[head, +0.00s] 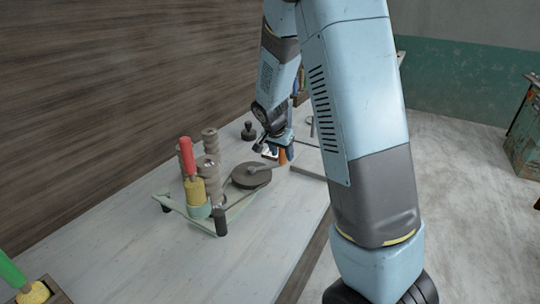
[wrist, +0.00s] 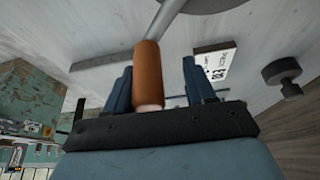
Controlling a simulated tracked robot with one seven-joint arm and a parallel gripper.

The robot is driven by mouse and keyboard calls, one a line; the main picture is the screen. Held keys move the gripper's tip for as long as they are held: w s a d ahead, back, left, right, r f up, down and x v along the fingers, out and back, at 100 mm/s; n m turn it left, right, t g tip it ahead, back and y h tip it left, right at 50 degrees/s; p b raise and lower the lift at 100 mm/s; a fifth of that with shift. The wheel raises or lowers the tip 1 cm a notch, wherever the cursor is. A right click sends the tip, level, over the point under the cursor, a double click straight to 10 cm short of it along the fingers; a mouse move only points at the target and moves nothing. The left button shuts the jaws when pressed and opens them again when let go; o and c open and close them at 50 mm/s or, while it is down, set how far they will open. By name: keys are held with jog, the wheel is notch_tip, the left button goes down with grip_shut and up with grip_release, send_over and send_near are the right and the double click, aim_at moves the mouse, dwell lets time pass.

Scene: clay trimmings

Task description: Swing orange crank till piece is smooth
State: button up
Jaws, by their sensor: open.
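The orange crank handle (wrist: 147,75) stands between my gripper's two blue fingers (wrist: 158,68) in the wrist view, nearer the left finger. The fingers are open, and I see a gap on the right side. A grey crank arm (wrist: 160,25) runs from the handle to a dark round disc (wrist: 215,3) at the top edge. In the head view the handle (head: 283,157) shows just below my gripper (head: 276,147), right of the dark disc (head: 250,177). The piece to be smoothed cannot be clearly made out.
A pale green frame (head: 208,224) bears stacked brown discs (head: 211,150) and a red-handled tool (head: 187,155) left of the disc. A dark knob (head: 248,131) and a small sign (wrist: 215,62) lie nearby. The bench front (head: 130,260) is clear.

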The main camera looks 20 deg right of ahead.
jog(key=v, duration=1.3)
jog(key=shift+s+a+r, duration=0.1)
dwell(0.5)
